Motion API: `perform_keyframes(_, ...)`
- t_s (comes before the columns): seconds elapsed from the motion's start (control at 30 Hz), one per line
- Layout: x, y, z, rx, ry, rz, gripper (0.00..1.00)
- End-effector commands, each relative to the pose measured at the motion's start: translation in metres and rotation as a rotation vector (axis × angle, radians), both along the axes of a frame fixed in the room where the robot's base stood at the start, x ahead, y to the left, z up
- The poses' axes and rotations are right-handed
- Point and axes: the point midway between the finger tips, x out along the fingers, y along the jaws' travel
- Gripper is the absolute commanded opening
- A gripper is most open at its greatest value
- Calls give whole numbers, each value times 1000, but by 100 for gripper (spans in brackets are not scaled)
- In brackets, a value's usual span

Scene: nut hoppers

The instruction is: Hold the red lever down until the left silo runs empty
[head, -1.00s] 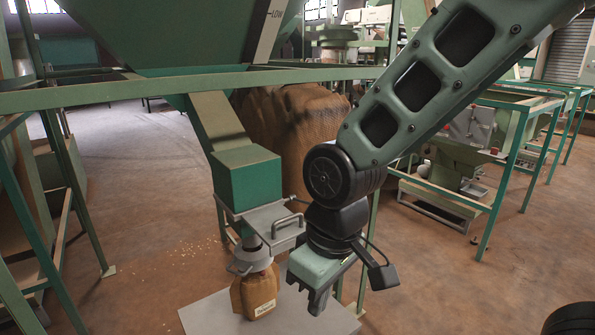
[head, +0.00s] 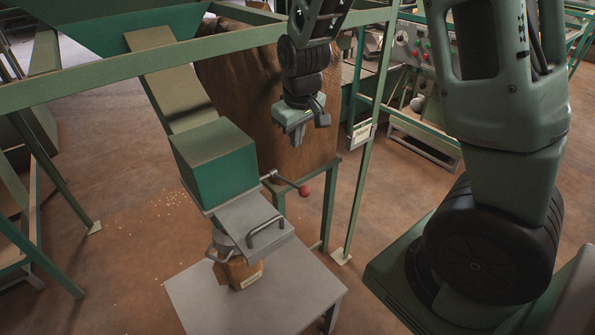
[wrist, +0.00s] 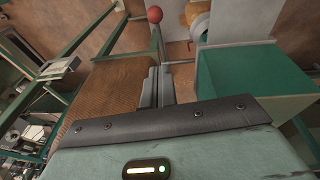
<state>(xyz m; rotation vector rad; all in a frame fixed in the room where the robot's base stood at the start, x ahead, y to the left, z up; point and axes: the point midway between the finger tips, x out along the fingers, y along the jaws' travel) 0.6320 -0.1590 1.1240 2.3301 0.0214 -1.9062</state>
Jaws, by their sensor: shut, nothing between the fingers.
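The red lever (head: 304,191) has a round red knob on a thin rod beside the green outlet box (head: 222,165). In the wrist view the red knob (wrist: 154,14) lies beyond my fingertips, apart from them. My gripper (head: 296,138) hangs above and behind the lever in the head view, shut and empty. In the wrist view the closed fingers (wrist: 156,82) point towards the knob. The green silo (head: 115,20) shows only its lower part at upper left, with a sloping chute down to the outlet box. Its contents are hidden.
A brown bag (head: 240,272) hangs at the spout above a grey table (head: 200,302). A grey plate with a handle (head: 266,232) juts from the outlet. A green frame beam (head: 90,78) crosses in front of the silo.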

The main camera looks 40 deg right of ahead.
Motion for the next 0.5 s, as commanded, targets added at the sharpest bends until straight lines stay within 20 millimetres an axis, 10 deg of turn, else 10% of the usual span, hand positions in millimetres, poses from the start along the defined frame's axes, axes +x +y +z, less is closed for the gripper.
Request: perform_keyframes(0.5,9,-4,-49,1,7,-1,0)
